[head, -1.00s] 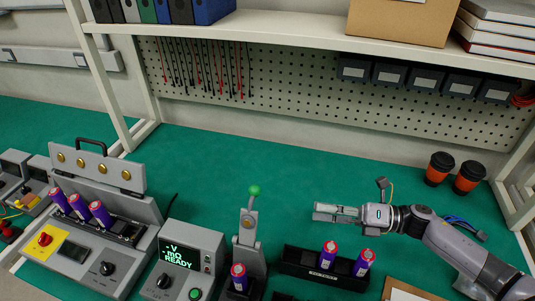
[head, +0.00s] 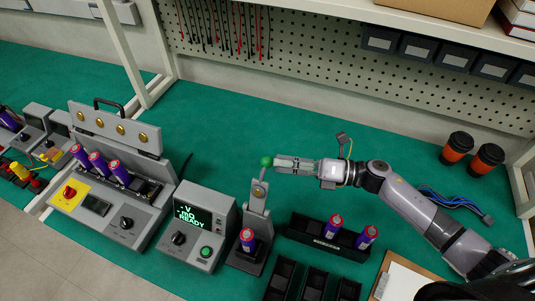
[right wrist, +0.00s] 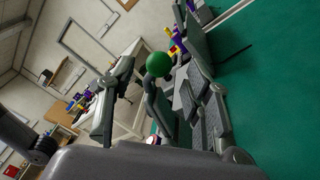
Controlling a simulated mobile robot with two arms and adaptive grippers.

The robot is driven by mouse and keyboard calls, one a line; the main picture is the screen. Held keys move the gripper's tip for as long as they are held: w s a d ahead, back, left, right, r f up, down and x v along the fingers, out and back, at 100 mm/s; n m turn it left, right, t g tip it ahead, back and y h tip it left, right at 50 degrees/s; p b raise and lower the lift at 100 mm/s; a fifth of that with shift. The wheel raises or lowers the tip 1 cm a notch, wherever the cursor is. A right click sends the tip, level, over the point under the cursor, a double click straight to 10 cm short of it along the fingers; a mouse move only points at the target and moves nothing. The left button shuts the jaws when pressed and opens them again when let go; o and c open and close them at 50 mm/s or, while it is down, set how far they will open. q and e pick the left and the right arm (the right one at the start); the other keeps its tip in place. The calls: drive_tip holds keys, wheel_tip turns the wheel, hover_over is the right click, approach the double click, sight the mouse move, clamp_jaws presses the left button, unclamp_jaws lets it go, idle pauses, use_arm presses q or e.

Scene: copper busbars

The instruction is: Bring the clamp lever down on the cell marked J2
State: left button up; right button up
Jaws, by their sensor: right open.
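The clamp lever stands upright with a green ball knob (head: 266,161) on top, above a grey clamp stand (head: 257,197). A purple cell (head: 248,240) with a pinkish-red top stands upright in the clamp's base; its marking is not legible. My right gripper (head: 283,163) reaches in from the right, open, with its fingertips right beside the knob. In the right wrist view the green knob (right wrist: 158,64) shows near the gap between the fingers; I cannot tell whether they touch it. My left gripper is not in view.
A meter (head: 193,222) reading READY stands left of the clamp. A tester (head: 126,218) with several cells is farther left. A black tray (head: 299,236) with two cells stands to the right, with empty black holders in front. Two cups (head: 457,146) stand far right. The green mat behind is clear.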

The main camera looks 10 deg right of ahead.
sight(267, 161)
drive_tip(key=shift+p+x, duration=0.6)
drive_tip(key=shift+x, duration=1.7)
drive_tip(key=shift+s, duration=0.1)
clamp_jaws()
